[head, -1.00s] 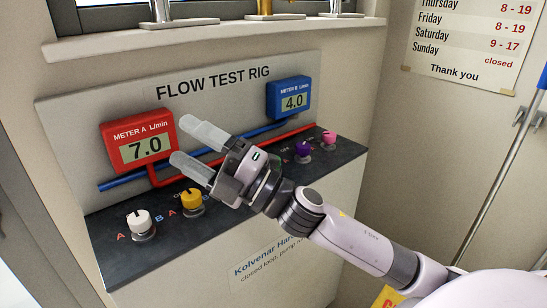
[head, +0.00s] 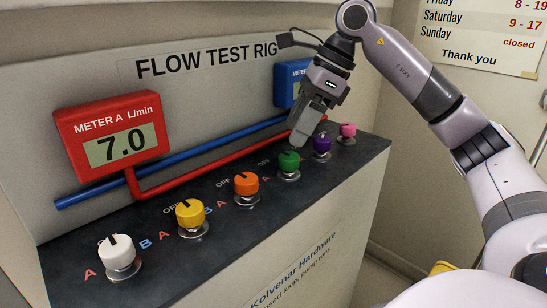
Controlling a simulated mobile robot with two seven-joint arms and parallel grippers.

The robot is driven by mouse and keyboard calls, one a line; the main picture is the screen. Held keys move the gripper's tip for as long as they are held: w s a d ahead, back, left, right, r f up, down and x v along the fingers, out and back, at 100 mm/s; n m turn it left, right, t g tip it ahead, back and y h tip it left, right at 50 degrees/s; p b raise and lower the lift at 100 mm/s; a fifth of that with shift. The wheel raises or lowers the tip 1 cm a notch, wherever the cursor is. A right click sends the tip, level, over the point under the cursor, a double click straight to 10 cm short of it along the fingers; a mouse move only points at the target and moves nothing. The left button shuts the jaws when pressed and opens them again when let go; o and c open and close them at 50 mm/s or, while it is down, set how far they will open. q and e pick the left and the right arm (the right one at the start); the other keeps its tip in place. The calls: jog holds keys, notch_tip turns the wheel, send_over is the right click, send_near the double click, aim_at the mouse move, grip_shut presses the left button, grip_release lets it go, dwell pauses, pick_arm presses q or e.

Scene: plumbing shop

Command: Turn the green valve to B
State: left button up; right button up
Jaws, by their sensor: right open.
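The green valve (head: 289,162) is a round knob on the dark top of the flow test rig, between the orange and purple valves. Its pointer mark and the letters around it are too small or covered to read. My right gripper (head: 300,138) points down just above the green valve, with its fingers close over the knob's top. It is open, and I cannot tell whether it touches the knob. My left gripper is not in view.
White (head: 118,252), yellow (head: 190,214), orange (head: 246,184), purple (head: 322,144) and pink (head: 347,130) valves stand in the same row. The red meter A (head: 112,140) reads 7.0. The blue meter B (head: 287,84) is mostly hidden behind my gripper.

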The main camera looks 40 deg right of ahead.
aim_at(291, 156)
jog(key=shift+h, duration=0.4)
jog(key=f+b, duration=0.1)
jog(key=f, duration=0.1)
jog(key=w+f, duration=0.1)
jog(key=f, duration=0.2)
jog(key=shift+d+f+b, duration=0.1)
jog(key=shift+f+b, duration=0.25)
jog(key=shift+w+f, duration=0.2)
jog(key=shift+f, duration=0.2)
jog(key=shift+a, duration=0.2)
jog(key=shift+c, duration=0.7)
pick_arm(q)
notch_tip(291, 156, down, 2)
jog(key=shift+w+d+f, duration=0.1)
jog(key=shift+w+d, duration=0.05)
pick_arm(e)
jog(key=c, duration=0.9)
